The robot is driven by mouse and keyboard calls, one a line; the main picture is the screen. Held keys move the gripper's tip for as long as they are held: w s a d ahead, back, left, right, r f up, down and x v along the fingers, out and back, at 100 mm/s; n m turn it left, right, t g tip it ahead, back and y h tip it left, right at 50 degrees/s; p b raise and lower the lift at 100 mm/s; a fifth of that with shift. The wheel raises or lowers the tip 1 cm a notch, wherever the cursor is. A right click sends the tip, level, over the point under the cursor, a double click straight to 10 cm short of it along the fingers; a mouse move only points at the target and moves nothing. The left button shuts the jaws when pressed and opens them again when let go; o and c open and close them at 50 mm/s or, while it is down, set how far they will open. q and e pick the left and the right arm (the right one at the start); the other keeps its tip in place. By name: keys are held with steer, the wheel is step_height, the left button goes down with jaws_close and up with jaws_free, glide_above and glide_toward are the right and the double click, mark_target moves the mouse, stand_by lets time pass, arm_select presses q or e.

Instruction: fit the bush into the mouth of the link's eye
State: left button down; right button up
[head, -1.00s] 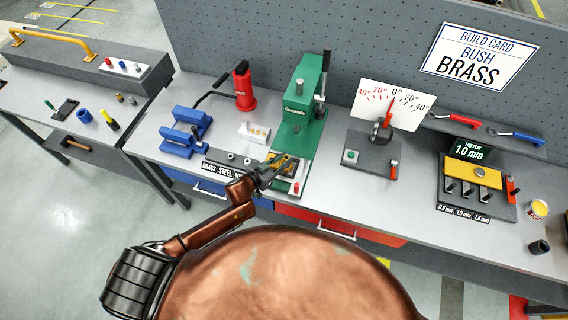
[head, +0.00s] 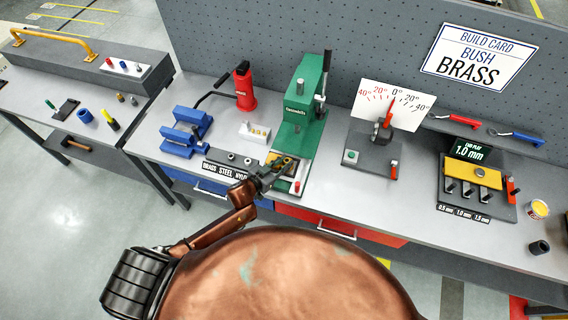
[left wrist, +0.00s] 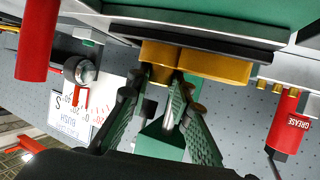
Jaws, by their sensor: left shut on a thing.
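The yellow link (head: 281,160) lies on the bed of the green press (head: 299,110), close to the gripper. In the left wrist view the yellow link (left wrist: 215,66) is just beyond my fingertips. My left gripper (head: 276,172) is at the front of the press. Its fingers (left wrist: 163,88) are shut on a small brass-coloured piece, the bush (left wrist: 160,75), which shows between the tips in front of the link. The fingers hide much of it, and I cannot tell whether it touches the eye's mouth. My right gripper is not in view.
The blue vice (head: 187,130), a red grease bottle (head: 243,88) and a white block with brass pieces (head: 254,131) stand left of the press. A labelled bush tray (head: 232,158) is near the front edge. A dial gauge stand (head: 374,150) is to the right.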

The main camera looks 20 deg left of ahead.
arm_select(q)
steer(key=c, duration=1.7)
jaws_free()
steer(key=shift+s+f, duration=0.25)
steer(key=shift+f, duration=0.35)
steer(key=shift+s+f, duration=0.25)
steer(key=shift+f, duration=0.3)
steer(key=shift+c, duration=0.2)
steer(key=shift+g, duration=0.3)
steer(key=shift+r, duration=0.3)
steer(key=shift+r+p, duration=0.45)
steer(key=shift+r, duration=0.05)
steer(key=b+v, duration=0.1)
steer(key=v, duration=1)
steer(key=shift+r, duration=0.3)
steer(key=shift+s+a, duration=0.15)
